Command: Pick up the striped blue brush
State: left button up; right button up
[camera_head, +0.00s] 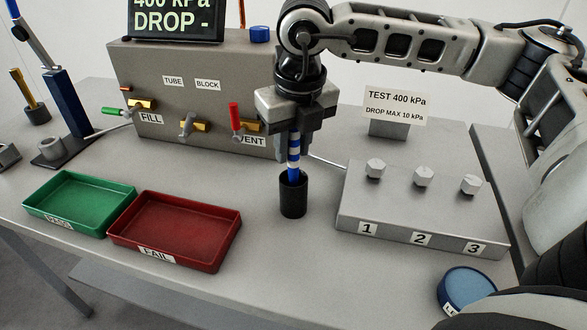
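The striped blue brush (294,148) has blue and white bands and stands upright in a black cup (293,197) on the bench. Its lower end is hidden inside the cup and its upper end is hidden by my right gripper. My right gripper (294,126) points straight down over the cup, with its dark fingers around the upper part of the brush. I cannot tell whether the fingers press on it or stand slightly apart. My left gripper is not in view.
A green tray (65,222) and a red tray (130,257) lie on the left. A grey valve box (215,115) stands behind the cup. A numbered grey block (390,218) with hex caps is close on the right. A blue round tin (467,288) sits at the front right.

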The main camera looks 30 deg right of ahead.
grip_shut()
jog(key=shift+r, duration=0.1)
notch_tip(320, 180, up, 10)
jog(key=shift+f+b, duration=0.1)
jog(key=shift+b, duration=0.25)
